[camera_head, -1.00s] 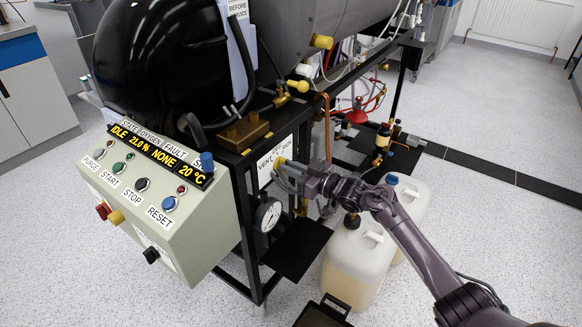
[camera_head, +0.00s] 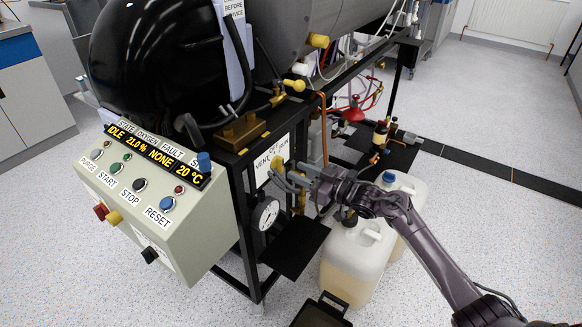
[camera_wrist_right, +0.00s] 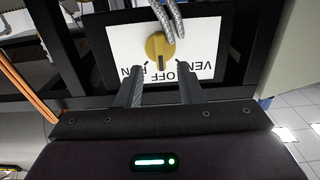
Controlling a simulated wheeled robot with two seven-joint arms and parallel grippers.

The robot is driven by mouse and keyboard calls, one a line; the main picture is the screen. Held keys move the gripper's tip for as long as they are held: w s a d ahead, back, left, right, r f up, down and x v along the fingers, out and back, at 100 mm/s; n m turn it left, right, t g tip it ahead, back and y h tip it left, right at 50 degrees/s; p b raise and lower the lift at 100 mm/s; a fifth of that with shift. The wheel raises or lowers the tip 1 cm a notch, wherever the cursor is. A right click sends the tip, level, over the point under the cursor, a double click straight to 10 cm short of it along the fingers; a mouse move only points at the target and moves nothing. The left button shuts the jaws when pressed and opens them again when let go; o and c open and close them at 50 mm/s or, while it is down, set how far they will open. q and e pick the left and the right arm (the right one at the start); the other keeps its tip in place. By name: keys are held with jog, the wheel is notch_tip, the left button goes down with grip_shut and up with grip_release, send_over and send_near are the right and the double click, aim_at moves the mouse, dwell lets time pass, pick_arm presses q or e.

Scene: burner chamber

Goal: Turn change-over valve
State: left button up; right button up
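The change-over valve is a yellow round knob (camera_head: 277,162) on a white plate lettered VENT, OFF and RUN (camera_head: 266,165). In the right wrist view the knob (camera_wrist_right: 158,47) shows upside down, its dark pointer line towards OFF. My right gripper (camera_head: 283,180) is in front of and just below the knob. In the wrist view its two fingers (camera_wrist_right: 159,76) are spread apart with nothing between them, the knob beyond their tips. My left gripper is not in view.
A pressure gauge (camera_head: 265,213) hangs below the plate on the black frame. A control box (camera_head: 150,215) with buttons is at the left. Pale canisters (camera_head: 352,262) stand under my right arm. Grey braided hoses (camera_wrist_right: 170,20) pass close to the knob.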

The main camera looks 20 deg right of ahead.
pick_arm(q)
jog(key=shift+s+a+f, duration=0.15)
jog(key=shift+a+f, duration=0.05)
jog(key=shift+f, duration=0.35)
pick_arm(e)
jog(key=shift+v, duration=1.7)
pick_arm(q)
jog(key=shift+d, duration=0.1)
